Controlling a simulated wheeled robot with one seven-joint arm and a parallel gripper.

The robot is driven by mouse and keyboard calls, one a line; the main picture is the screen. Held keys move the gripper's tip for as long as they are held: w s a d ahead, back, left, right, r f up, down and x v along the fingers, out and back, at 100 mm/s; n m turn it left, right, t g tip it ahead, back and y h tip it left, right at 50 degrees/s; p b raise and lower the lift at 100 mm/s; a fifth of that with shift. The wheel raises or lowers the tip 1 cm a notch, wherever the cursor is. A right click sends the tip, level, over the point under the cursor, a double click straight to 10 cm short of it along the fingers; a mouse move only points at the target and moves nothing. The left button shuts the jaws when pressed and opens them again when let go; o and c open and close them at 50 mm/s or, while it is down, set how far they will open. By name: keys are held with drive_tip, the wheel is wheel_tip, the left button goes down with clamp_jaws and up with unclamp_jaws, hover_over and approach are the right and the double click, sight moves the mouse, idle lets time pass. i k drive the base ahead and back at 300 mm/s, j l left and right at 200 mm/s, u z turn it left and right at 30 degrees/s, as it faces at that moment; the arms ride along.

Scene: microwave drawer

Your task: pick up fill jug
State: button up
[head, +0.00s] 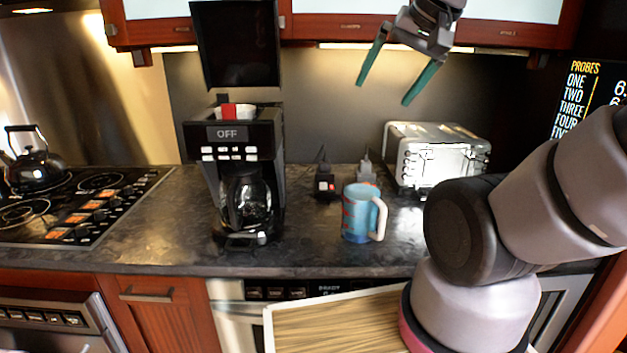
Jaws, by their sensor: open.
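A blue jug (357,214) with reddish patches and a cream handle stands upright on the dark countertop (310,257), near its front edge. Its handle points to the right. My gripper (384,92) hangs high above the counter, with two green fingers spread apart and nothing between them. It appears well above the jug and slightly to its right in the picture, not touching it.
A black coffee maker (232,140) with a glass carafe (246,204) stands left of the jug. A stove with a kettle (36,163) is far left. A wood-grained panel (335,325) lies below the counter.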

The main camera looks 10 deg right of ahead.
sight(362, 202)
drive_tip(key=k+l+u, duration=0.15)
drive_tip(key=u, duration=0.35)
drive_tip(key=k+l+u, duration=0.1)
drive_tip(key=u, duration=0.35)
drive_tip(key=k+l+z, duration=0.1)
drive_tip(key=z, duration=0.3)
drive_tip(key=l+z, duration=0.2)
drive_tip(key=z, duration=0.25)
drive_tip(key=k+l+z, duration=0.1)
drive_tip(key=z, duration=0.3)
drive_tip(key=l, duration=0.1)
